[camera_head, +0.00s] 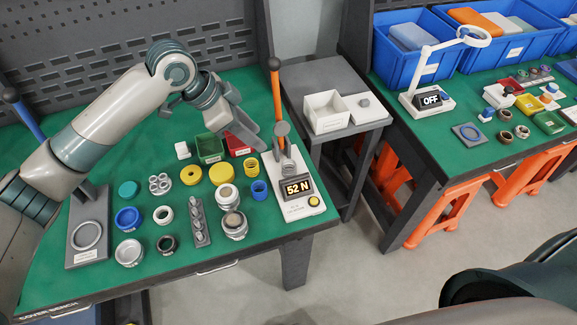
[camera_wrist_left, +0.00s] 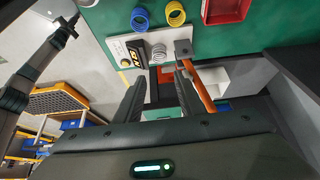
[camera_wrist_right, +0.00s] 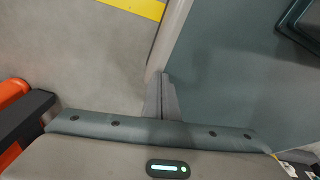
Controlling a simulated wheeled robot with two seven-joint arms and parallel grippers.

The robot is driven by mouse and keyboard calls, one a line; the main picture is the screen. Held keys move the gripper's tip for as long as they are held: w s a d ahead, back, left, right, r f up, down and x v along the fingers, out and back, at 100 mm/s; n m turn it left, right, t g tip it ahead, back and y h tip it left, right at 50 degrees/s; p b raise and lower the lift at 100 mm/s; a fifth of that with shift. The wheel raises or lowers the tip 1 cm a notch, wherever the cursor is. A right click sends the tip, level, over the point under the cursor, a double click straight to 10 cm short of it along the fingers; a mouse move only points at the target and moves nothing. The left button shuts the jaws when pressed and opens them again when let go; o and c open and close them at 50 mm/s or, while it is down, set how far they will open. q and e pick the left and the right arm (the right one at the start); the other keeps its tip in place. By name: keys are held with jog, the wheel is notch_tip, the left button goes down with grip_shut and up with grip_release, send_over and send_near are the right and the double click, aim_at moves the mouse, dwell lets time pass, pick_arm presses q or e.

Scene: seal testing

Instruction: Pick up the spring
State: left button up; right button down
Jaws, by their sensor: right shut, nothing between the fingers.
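A silver spring (camera_wrist_left: 159,52) stands on the white press tester (camera_wrist_left: 130,45) in the left wrist view, next to the tester's display. A yellow spring (camera_head: 252,167) and a blue spring (camera_head: 259,190) stand on the green table just left of the tester, and they also show at the top of the left wrist view. The tester's display (camera_head: 297,188) reads 52 N. My left gripper (camera_head: 258,142) is above the table beside the tester's column; its fingers (camera_wrist_left: 160,85) are apart with nothing held. My right gripper (camera_wrist_right: 162,85) is shut and empty, away from the table.
The tester's orange-handled lever (camera_head: 275,90) rises beside my left gripper. Green and red bins (camera_head: 209,147) stand behind the springs. Several rings and caps cover the green table (camera_head: 75,285). A grey side table (camera_head: 345,85) holds white trays.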

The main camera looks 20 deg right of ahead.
pick_arm(q)
jog(key=shift+d+f, duration=0.1)
jog(key=p, duration=0.4)
send_near(289, 165)
jog(key=shift+s+d+f, duration=0.3)
jog(key=shift+s+d, duration=0.4)
jog(key=shift+d, duration=0.05)
jog(key=shift+d+f, duration=0.25)
jog(key=shift+f, duration=0.3)
jog(key=shift+d+f, duration=0.2)
jog(key=shift+f, duration=0.1)
jog(key=p+x, duration=0.2)
jog(key=x, duration=0.1)
jog(key=shift+s, duration=0.1)
jog(key=shift+d+f, duration=0.3)
jog(key=shift+f, duration=0.35)
